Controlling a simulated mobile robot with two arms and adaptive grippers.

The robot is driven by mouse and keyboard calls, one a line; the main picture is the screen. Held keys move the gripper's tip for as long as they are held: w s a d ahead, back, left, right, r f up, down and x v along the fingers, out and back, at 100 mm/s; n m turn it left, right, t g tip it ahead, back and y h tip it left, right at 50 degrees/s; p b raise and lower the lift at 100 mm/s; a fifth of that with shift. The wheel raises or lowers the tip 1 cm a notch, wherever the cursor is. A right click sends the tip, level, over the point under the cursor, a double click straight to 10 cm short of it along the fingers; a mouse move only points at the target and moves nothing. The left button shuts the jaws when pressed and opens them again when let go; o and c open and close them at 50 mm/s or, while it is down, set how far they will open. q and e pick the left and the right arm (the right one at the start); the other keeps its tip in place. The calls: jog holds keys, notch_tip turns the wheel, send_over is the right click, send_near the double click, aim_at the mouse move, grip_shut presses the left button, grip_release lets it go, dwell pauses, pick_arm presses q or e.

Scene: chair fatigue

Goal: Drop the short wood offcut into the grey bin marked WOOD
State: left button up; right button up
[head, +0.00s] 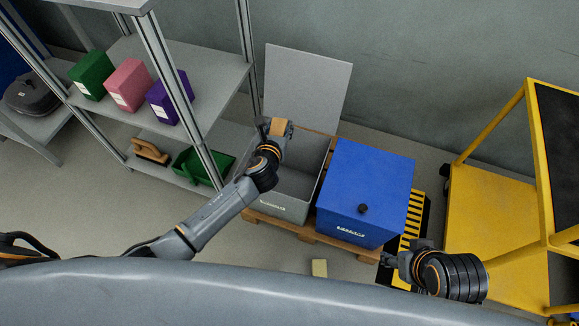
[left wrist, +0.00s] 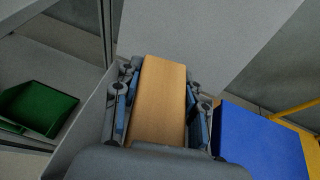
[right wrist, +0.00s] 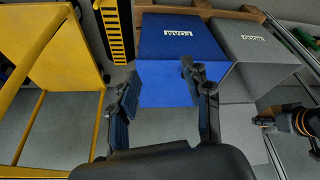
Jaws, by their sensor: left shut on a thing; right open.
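My left gripper (head: 272,127) is shut on the short wood offcut (left wrist: 160,95), a light brown block that also shows in the head view (head: 284,128). It holds the block above the grey bin (head: 283,204), whose lid stands open at the back. The grey bin carries a white label on its front, which reads as WOOD in the right wrist view (right wrist: 254,38). My right gripper (right wrist: 165,100) is open and empty in front of the blue bin.
A blue bin (head: 365,185) with a shut lid stands right of the grey bin on a wooden pallet (head: 275,222). A yellow cart (head: 490,215) is at the right. A shelf (head: 205,85) with coloured boxes is at the left. A small pale block (head: 319,268) lies on the floor.

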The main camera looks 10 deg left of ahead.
pick_arm(q)
jog(key=shift+d+f, duration=0.1)
jog(key=shift+f, duration=0.2)
notch_tip(320, 180, down, 2)
jog(key=b, duration=0.3)
pick_arm(e)
jog(key=w+a+r+t+y+b, duration=0.1)
jog(key=w+a+r+t, duration=0.1)
jog(key=w+t, duration=0.3)
jog(key=w+a+r+t+y, duration=0.1)
jog(key=w+a+r+t, duration=0.1)
jog(key=w, duration=0.4)
pick_arm(q)
jog(key=shift+f+b, duration=1.7)
jog(key=shift+f, duration=0.15)
pick_arm(e)
jog(key=w+a+r+t+y, duration=0.1)
jog(key=w+r+t, duration=0.1)
jog(key=r+t, duration=0.2)
jog(key=w+a+r+t+y, duration=0.1)
jog(key=r+t, duration=0.3)
jog(key=r, duration=0.6)
jog(key=shift+w+a+n+t+y, duration=0.4)
jog(key=shift+w+a, duration=0.15)
jog(key=shift+w, duration=0.3)
pick_arm(q)
jog(key=o, duration=1.2)
jog(key=shift+o, duration=0.2)
